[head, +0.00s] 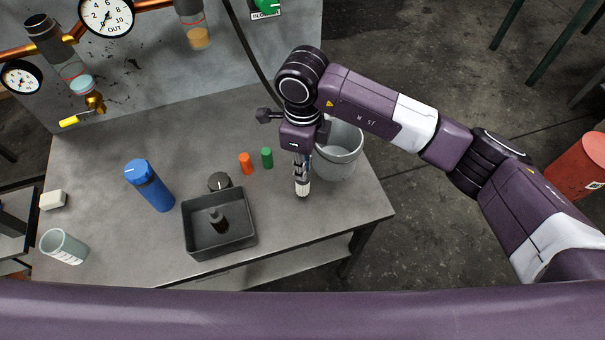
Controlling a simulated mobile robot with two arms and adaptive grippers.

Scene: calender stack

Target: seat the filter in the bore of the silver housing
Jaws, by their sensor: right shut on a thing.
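My right gripper (302,173) points down over the right part of the table. It is shut on a small pale piece (303,188), whose whitish lower end shows below the fingers. This may be the filter; its upper part is hidden by the fingers. I cannot tell whether its lower end touches the tabletop. I cannot pick out a silver housing or its bore for certain. My left gripper is not in view.
A grey bucket (340,155) stands close right of the gripper. Left are green (267,157) and orange (245,163) cylinders, a dark round knob (220,181), a dark tray (189,229) holding a dark bottle, a blue bottle (150,185) and a clear beaker (63,247).

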